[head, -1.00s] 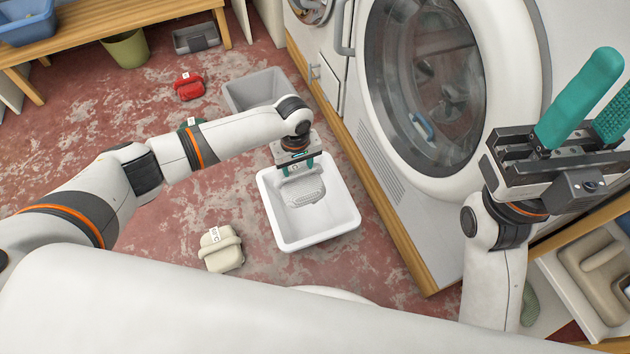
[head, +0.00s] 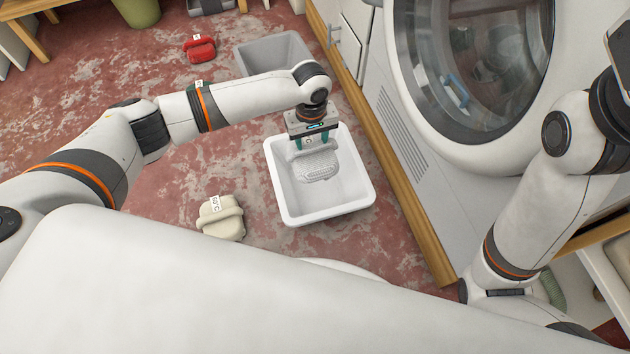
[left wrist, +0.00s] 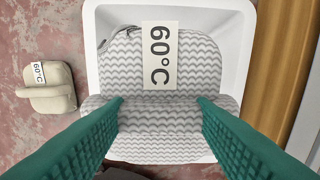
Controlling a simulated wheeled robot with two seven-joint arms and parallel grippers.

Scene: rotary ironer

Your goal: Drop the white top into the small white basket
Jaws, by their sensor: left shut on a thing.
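The white top (head: 320,166) is a folded bundle with a grey wavy pattern. It shows large in the left wrist view (left wrist: 195,62), with a 60°C label on it. My left gripper (head: 314,139) is shut on it and points down over the small white basket (head: 283,190). The basket's rim surrounds the top in the left wrist view (left wrist: 92,45). I cannot tell whether the top touches the basket's floor. My right arm is at the right edge; its fingers are out of view.
A cream bundle (head: 221,218) with a 60°C label lies on the floor left of the basket. A grey bin (head: 262,55) and a red bundle (head: 200,48) are farther back. The washer (head: 470,70) and its wooden plinth (head: 410,215) bound the right side.

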